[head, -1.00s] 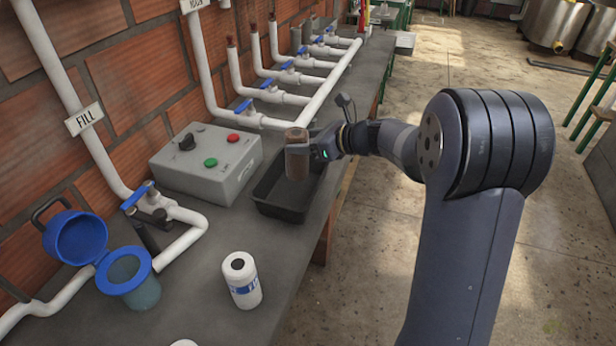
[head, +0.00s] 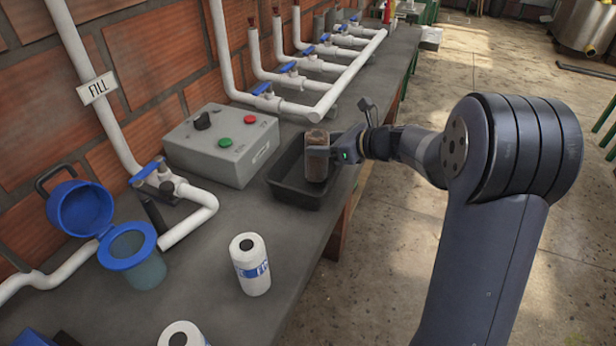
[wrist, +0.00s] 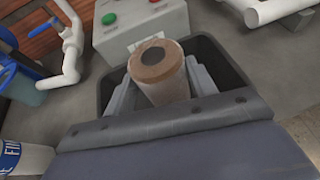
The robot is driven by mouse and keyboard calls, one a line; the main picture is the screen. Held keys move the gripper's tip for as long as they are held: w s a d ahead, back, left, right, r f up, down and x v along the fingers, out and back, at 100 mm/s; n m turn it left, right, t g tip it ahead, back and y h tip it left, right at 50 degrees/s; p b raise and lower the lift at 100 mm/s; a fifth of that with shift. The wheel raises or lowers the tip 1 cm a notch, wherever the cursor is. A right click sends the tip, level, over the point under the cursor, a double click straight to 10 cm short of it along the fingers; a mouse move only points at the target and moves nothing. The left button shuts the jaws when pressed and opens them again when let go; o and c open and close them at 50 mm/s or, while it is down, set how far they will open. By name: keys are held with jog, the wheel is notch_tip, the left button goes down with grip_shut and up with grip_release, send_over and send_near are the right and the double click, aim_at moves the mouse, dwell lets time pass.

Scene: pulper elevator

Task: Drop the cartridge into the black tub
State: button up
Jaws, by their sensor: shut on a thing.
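The brown, used-looking cartridge (head: 317,156) is upright in my gripper (head: 318,152), over the black tub (head: 296,192) on the bench. In the wrist view the cartridge (wrist: 158,75) stands between both fingers, with the tub's rim (wrist: 238,77) around and beneath it. My gripper is shut on the cartridge. The cartridge's lower end appears at or just within the tub's opening; whether it touches the tub floor is unclear.
A grey control box (head: 222,145) with red and green buttons stands left of the tub. A white-and-blue cartridge (head: 250,264) and an open blue-lidded housing (head: 133,257) are nearer. White pipes with blue valves (head: 263,89) run behind. The bench edge lies right of the tub.

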jog(key=o, duration=1.4)
jog(key=shift+o, duration=0.2)
send_near(314, 133)
jog(key=s+d, duration=0.1)
jog(key=s+d+f, duration=0.1)
jog(key=d, duration=0.1)
jog(key=shift+d+f, duration=0.1)
jog(key=shift+d, duration=0.15)
jog(key=x, duration=1)
jog(key=shift+a+f, duration=0.15)
jog(key=shift+a, duration=0.05)
notch_tip(314, 133, up, 3)
jog(key=p, duration=0.2)
jog(key=shift+w+a+p, duration=0.1)
jog(key=shift+p, duration=0.2)
jog(key=shift+r+p, duration=0.7)
jog(key=shift+r, duration=0.05)
